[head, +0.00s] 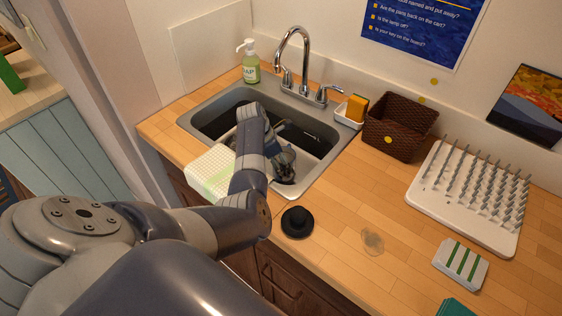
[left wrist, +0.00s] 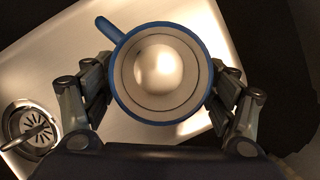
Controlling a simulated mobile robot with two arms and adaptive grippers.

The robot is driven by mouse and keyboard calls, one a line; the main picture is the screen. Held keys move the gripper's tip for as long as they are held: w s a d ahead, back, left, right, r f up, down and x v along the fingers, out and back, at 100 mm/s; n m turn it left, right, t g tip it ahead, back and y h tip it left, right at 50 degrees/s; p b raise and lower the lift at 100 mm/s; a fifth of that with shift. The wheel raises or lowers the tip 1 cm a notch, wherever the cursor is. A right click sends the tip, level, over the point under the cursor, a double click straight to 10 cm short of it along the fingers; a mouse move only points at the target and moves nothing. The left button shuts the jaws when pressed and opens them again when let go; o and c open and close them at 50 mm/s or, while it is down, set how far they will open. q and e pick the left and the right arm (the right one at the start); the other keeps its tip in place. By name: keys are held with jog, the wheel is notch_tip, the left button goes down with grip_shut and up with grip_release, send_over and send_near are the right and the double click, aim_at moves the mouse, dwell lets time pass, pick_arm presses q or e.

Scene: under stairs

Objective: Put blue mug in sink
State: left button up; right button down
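The blue mug (left wrist: 160,75) fills the middle of the left wrist view, seen from above, with a blue rim, pale inside and its handle toward the upper left. My left gripper (left wrist: 160,95) has a finger against each side of it and appears shut on it. In the head view my left gripper (head: 284,164) reaches down into the right part of the steel sink (head: 313,181); the mug is mostly hidden there by the gripper. The sink floor and drain (left wrist: 30,128) lie below the mug; the gap under the mug cannot be judged. My right gripper is not in view.
A checked cloth (head: 209,174) lies over the sink's front edge. The faucet (head: 293,50) and soap bottle (head: 251,65) stand behind. To the right are a sponge holder (head: 350,113), brown basket (head: 398,128), drying rack (head: 455,215) and black stopper (head: 297,222).

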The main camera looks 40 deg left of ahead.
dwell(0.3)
pick_arm(q)
jog(key=v, duration=1.2)
